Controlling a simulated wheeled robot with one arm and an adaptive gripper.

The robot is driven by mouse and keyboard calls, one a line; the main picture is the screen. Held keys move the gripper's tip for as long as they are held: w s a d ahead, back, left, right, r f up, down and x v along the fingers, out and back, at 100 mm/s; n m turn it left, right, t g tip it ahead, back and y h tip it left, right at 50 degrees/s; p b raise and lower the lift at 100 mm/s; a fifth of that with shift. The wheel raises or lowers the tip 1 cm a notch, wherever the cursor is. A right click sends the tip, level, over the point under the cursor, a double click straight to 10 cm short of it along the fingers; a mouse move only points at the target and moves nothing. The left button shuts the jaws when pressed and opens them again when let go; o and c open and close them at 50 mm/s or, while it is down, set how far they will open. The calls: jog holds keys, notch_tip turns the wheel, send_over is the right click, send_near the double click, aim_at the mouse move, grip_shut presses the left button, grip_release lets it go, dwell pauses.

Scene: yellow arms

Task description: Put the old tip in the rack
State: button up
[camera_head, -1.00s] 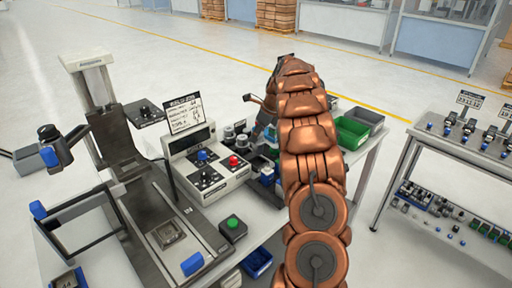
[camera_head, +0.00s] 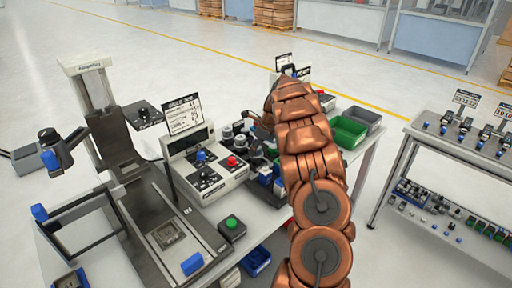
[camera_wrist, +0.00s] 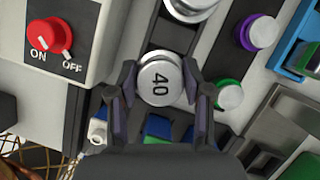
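Another silver round piece (camera_wrist: 185,5) is cut off at the top. A purple-ringed piece (camera_wrist: 260,33) and a green-ringed piece (camera_wrist: 229,95) sit to the right, by dark strips. I cannot tell for sure which part is the rack. In the head view my copper arm hides much of this area.
The grey console (camera_head: 207,165) with a red knob stands left of my gripper; its ON/OFF knob (camera_wrist: 47,37) shows in the wrist view. A press (camera_head: 130,165) stands left. A second table (camera_head: 440,140) is at right.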

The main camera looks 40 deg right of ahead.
jog(key=o, duration=0.3)
jog(key=shift+r, duration=0.15)
jog(key=b+v, duration=0.3)
jog(key=v, duration=0.9)
